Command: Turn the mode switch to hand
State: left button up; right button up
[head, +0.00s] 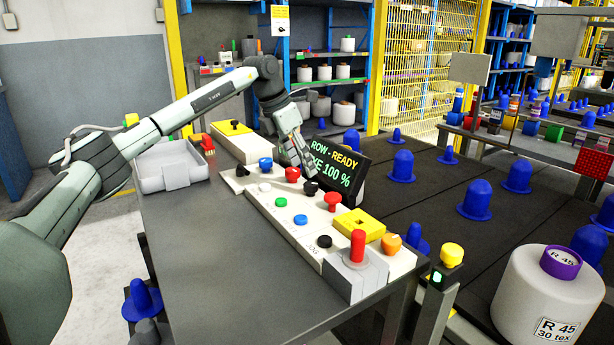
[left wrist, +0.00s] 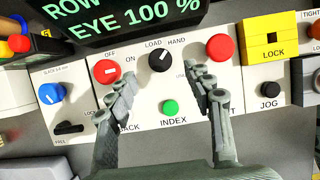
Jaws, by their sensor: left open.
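The mode switch is a black rotary knob (left wrist: 161,58) on the white panel, with LOAD printed above it and HAND to its upper right. It carries a small pale mark, but I cannot tell for sure which label it points to. In the head view the black knob (head: 311,188) sits between two red controls. My left gripper (left wrist: 161,80) is open and empty, its fingers spread on either side of the knob's column and apart from it. In the head view the left gripper (head: 300,167) hangs just above the panel's back part. My right gripper is not in view.
A red OFF/ON knob (left wrist: 105,71) is close to the left finger, and a red button (left wrist: 220,47) close to the right one. A green INDEX button (left wrist: 170,107) lies between the fingers. The display (head: 338,167) reading READY stands behind; a yellow LOCK block (left wrist: 266,40) is right.

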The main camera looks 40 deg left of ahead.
pick_arm(q)
jog(key=d+v, duration=0.1)
jog(key=v, duration=0.5)
jog(key=shift+a, duration=0.5)
